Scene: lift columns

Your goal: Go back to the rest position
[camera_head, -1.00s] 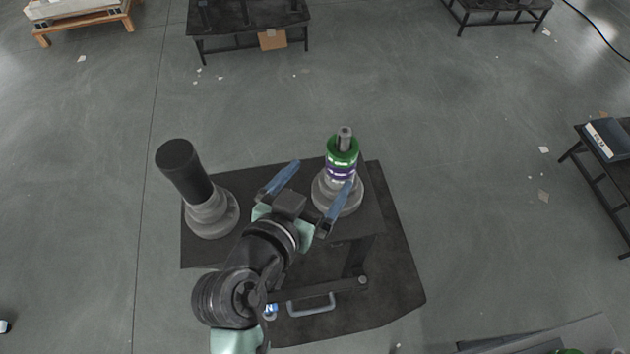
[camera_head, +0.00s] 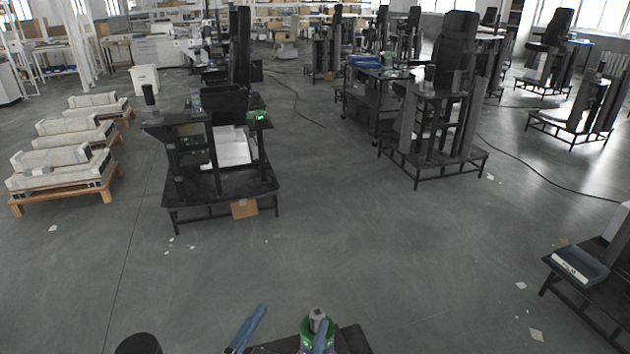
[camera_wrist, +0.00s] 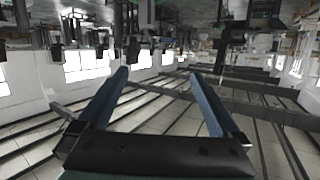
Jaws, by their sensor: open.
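My gripper (camera_head: 291,316) shows at the bottom edge of the head view, with its two blue fingers spread and nothing between them. In the wrist view my gripper (camera_wrist: 160,75) is also open and empty. A dark cylinder (camera_head: 138,345) is cut off by the bottom edge to the left. Most of my arm is out of the head view.
A dark workstation (camera_head: 220,185) with a cardboard box (camera_head: 244,208) stands ahead to the left. Pallets with pale blocks (camera_head: 62,172) are at far left. The floor between is mostly clear.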

